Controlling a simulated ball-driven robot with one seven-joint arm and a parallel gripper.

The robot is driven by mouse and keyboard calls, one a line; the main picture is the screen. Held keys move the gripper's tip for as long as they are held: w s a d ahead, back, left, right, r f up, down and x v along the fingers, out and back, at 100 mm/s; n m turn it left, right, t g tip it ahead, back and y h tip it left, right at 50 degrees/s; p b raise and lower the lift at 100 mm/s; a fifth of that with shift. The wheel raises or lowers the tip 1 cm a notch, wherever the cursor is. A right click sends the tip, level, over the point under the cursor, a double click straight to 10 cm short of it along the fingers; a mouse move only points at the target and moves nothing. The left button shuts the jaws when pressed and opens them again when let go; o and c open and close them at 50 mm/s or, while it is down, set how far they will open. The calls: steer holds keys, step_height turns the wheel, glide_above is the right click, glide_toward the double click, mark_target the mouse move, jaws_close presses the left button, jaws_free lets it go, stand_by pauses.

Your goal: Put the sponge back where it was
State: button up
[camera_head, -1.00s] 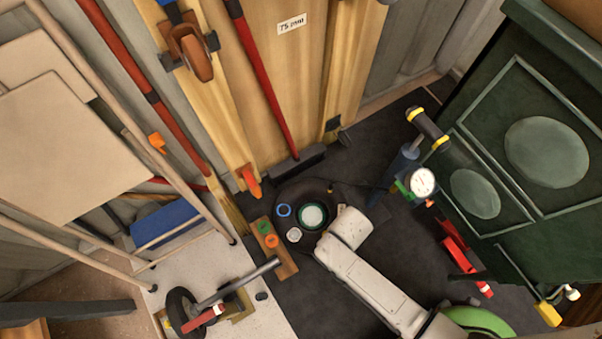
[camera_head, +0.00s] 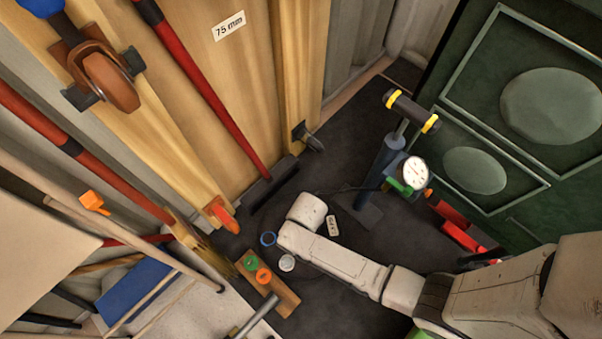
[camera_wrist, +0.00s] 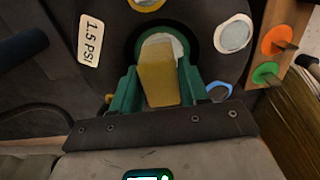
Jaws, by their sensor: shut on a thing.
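In the wrist view, my gripper (camera_wrist: 157,88) has its green fingers on both sides of a yellow block, which looks like the sponge (camera_wrist: 158,72). The block's far end lies over a round opening with a green rim (camera_wrist: 191,40) in a dark round surface (camera_wrist: 110,30). I cannot tell how far into the opening it reaches. A pale patch shows at its far end. In the head view, my arm covers the opening, and the gripper and sponge are hidden.
A "1.5 PSI" label (camera_wrist: 90,40), a white disc (camera_wrist: 234,33) and a blue ring (camera_head: 267,239) surround the opening. A wooden strip (camera_head: 286,299) with green and orange knobs lies beside it. A pump with a gauge (camera_head: 413,171) stands to the right. Dark floor (camera_head: 345,270) lies between.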

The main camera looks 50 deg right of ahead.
steer(key=shift+w+f+b, duration=0.65)
steer(key=shift+w+f, duration=0.3)
steer(key=shift+f, duration=0.25)
step_height(320, 180, down, 3)
steer(key=shift+w+f+b, duration=0.15)
steer(key=shift+b, duration=0.95)
steer(key=o, duration=0.9)
steer(key=shift+o, duration=0.2)
step_height(320, 180, up, 12)
steer(key=p, duration=0.7)
